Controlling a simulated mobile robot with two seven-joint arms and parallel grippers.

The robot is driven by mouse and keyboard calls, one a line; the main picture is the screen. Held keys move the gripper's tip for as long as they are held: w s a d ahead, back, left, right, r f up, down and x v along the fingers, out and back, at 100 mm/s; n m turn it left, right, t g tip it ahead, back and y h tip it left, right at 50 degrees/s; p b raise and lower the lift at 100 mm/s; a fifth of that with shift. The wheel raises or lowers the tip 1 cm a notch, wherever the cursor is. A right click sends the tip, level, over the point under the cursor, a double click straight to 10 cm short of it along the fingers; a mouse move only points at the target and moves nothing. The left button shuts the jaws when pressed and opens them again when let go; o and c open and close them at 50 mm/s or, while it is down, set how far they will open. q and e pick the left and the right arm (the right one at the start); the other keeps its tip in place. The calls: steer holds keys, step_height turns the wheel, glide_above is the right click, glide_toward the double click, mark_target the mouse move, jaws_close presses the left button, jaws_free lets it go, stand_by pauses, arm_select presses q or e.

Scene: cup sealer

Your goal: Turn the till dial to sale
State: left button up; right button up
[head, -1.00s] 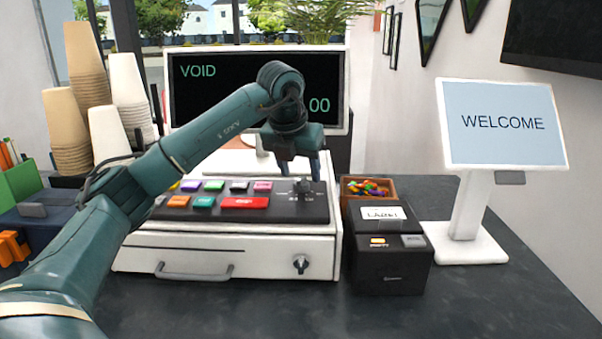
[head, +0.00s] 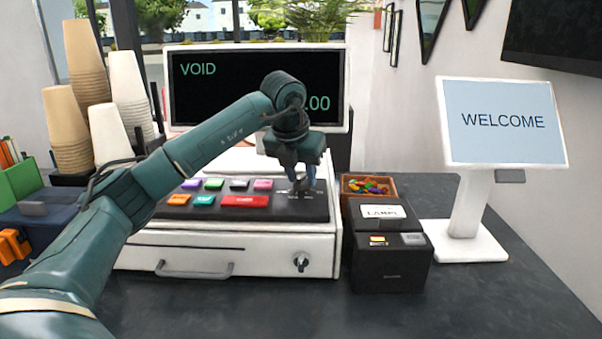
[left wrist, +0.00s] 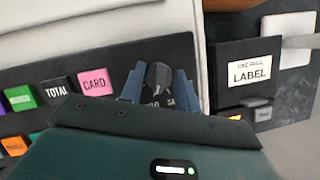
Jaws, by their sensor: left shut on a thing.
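The till (head: 290,247) is white with a dark key panel. Its dial is a small dark knob (left wrist: 158,76) at the right end of the panel, between my fingers in the left wrist view. My left gripper (head: 302,186) reaches down over the panel and is shut on the dial; its blue fingertips (left wrist: 158,87) stand on either side of the knob. The till display (head: 225,95) reads VOID, with digits ending in .00 partly hidden by my arm. My right gripper is not in view.
A black label printer (head: 390,265) and a box of colourful sweets (head: 368,187) stand right of the till. A WELCOME screen (head: 503,122) is farther right. Stacked cups (head: 70,130) stand at the left. The front counter (head: 300,310) is clear.

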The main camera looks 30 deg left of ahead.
arm_select(q)
steer(key=shift+c, duration=0.4)
steer(key=shift+n, duration=0.4)
steer(key=n+y, duration=0.1)
steer(key=n, duration=0.1)
steer(key=shift+r+n, duration=0.1)
steer(key=shift+n, duration=0.3)
steer(key=n+y, duration=0.1)
steer(key=n, duration=0.1)
steer(key=n+g+y, duration=0.1)
steer(key=n, duration=0.2)
steer(key=shift+w+d+g+p, duration=0.1)
steer(key=shift+g+p, duration=0.2)
steer(key=shift+p, duration=0.05)
steer(key=shift+n, duration=0.3)
steer(key=o, duration=1)
steer(key=shift+c, duration=0.2)
